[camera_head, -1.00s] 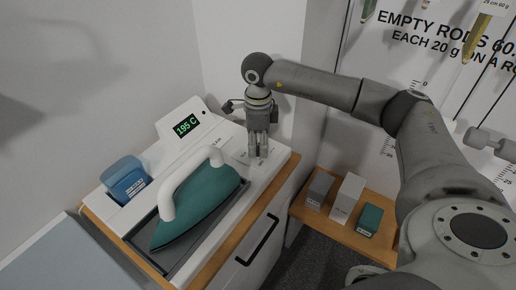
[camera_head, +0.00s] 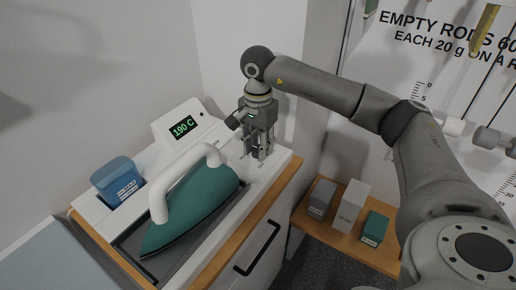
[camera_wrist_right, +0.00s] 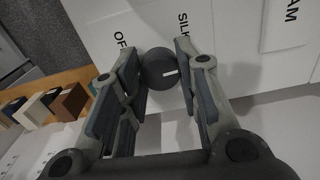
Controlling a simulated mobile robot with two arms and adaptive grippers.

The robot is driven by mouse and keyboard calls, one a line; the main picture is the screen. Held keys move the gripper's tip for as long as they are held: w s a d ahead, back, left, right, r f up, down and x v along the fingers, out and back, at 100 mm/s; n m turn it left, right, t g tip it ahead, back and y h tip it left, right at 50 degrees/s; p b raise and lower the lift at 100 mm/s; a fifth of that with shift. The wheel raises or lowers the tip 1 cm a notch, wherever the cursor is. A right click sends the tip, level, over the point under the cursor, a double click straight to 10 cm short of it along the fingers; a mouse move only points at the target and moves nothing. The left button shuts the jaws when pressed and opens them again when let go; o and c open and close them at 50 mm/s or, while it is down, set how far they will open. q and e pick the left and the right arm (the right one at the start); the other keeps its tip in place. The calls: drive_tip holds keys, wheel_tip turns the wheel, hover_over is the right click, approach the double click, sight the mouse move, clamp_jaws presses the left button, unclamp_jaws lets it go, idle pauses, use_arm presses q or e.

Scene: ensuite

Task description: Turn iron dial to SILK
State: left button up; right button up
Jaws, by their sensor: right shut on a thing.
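The iron dial (camera_wrist_right: 160,68) is a dark round knob with a white mark on its right side in the right wrist view. My right gripper (camera_wrist_right: 155,75) is shut on it, one finger on each side. Labels reading OF and SILK are printed above the knob, with SILK up and to the right. In the head view my right gripper (camera_head: 258,154) points down at the station's right end, and its fingers hide the dial. The teal iron (camera_head: 190,208) lies on its rest to the left. A display (camera_head: 184,128) reads 190 C. My left gripper is out of view.
A blue water tank (camera_head: 119,182) stands at the station's left. A low wooden shelf (camera_head: 325,236) at right holds a grey box (camera_head: 320,199), a white box (camera_head: 350,205) and a teal box (camera_head: 375,228). A wall stands close behind the station.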

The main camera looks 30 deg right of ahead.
drive_tip(key=n+b, duration=0.1)
drive_tip(key=n, duration=0.3)
drive_tip(key=shift+w, duration=0.1)
drive_tip(key=shift+r+n+b, duration=0.1)
drive_tip(key=shift+n+b, duration=0.45)
drive_tip(key=shift+n, duration=1.35)
drive_tip(key=o, duration=0.9)
drive_tip(key=shift+o, duration=0.7)
wheel_tip(320, 180, up, 12)
